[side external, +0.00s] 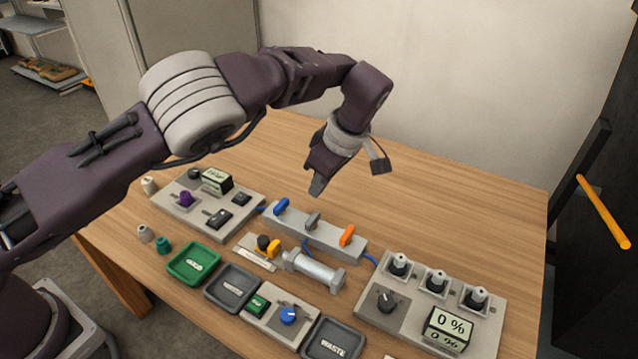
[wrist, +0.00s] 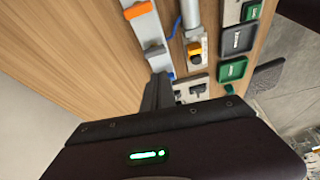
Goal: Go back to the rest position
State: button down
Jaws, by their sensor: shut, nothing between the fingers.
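My gripper (side external: 317,186) is shut and empty. In the side external view it hangs, pointing down, above the table behind the valve block (side external: 325,237) with blue, grey and orange levers. It looks apart from the block and the table. In the wrist view the closed fingers (wrist: 157,92) show as one dark shape near the grey lever (wrist: 155,51), with the orange lever (wrist: 138,10) further up. No rest position is marked in either view.
The wooden table (side external: 440,200) is bare behind the panels. A left panel (side external: 180,213) with a purple knob, a cylinder (side external: 314,271), several trays including a green one (side external: 194,263), and a right panel (side external: 400,310) with a "0 %" display (side external: 449,329) stand toward the front.

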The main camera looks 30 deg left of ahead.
dwell(0.3)
jog(key=s+a+r+m+h, duration=0.2)
jog(key=s+a+r, duration=0.2)
jog(key=s+r, duration=0.15)
jog(key=s+a+r+m+t+h, duration=0.1)
jog(key=s+a+r+m+h, duration=0.2)
jog(key=r, duration=0.4)
jog(key=s+a+r+m, duration=0.2)
jog(key=s+a+r, duration=0.25)
jog(key=r, duration=0.25)
jog(key=s+a+f+m+t, duration=0.1)
jog(key=s+m+t, duration=0.3)
jog(key=s+m, duration=0.6)
jog(key=s+a, duration=0.1)
jog(key=s, duration=0.9)
jog(key=shift+f+y, duration=0.2)
jog(key=shift+y, duration=0.2)
